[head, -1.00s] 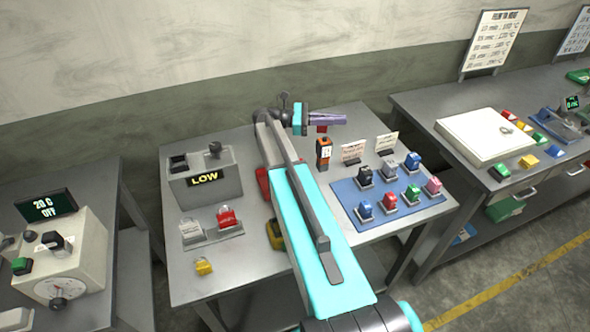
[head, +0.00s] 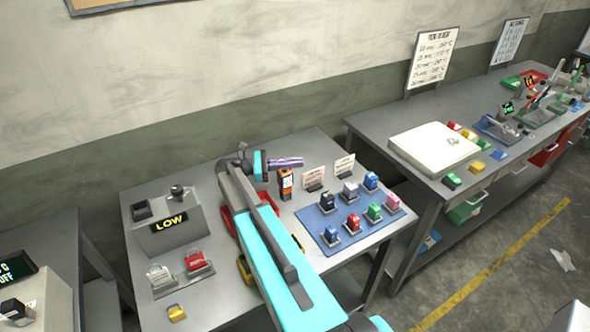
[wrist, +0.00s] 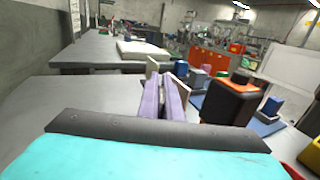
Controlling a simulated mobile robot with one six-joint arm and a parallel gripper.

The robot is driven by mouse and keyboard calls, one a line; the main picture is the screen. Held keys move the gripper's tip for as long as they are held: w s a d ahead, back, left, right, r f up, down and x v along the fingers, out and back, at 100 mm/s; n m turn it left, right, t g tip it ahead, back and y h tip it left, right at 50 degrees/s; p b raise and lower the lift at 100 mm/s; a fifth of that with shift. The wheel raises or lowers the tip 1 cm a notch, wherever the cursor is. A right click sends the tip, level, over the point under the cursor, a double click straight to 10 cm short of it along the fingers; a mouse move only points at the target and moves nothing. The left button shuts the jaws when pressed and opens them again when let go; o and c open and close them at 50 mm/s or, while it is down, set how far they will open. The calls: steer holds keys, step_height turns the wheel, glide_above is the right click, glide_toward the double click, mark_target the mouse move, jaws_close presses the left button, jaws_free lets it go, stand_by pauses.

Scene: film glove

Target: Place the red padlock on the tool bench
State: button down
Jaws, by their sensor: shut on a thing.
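My gripper (head: 298,162) has purple fingers closed together above the back of the middle table (head: 225,315). In the wrist view the fingers (wrist: 163,98) point forward with only a narrow gap between them. They are shut on the red padlock, whose body is mostly hidden now; a red body showed under the fingers a second ago. The long grey bench with tools (head: 408,122) stands to the right, apart from my gripper. It carries a white box, coloured blocks and tools.
An orange-and-black device (head: 286,185) stands just below my gripper, close to it in the wrist view. A blue mat (head: 313,222) holds several coloured lock-like pieces. A LOW box (head: 168,230) stands left. The white box (head: 436,148) fills part of the right bench.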

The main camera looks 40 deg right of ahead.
steer(key=shift+f, duration=0.1)
steer(key=shift+f+p, duration=0.9)
steer(key=shift+f, duration=0.9)
steer(key=shift+f, duration=0.15)
steer(key=c, duration=1.9)
jaws_free()
steer(key=shift+c, duration=0.2)
steer(key=shift+r, duration=0.2)
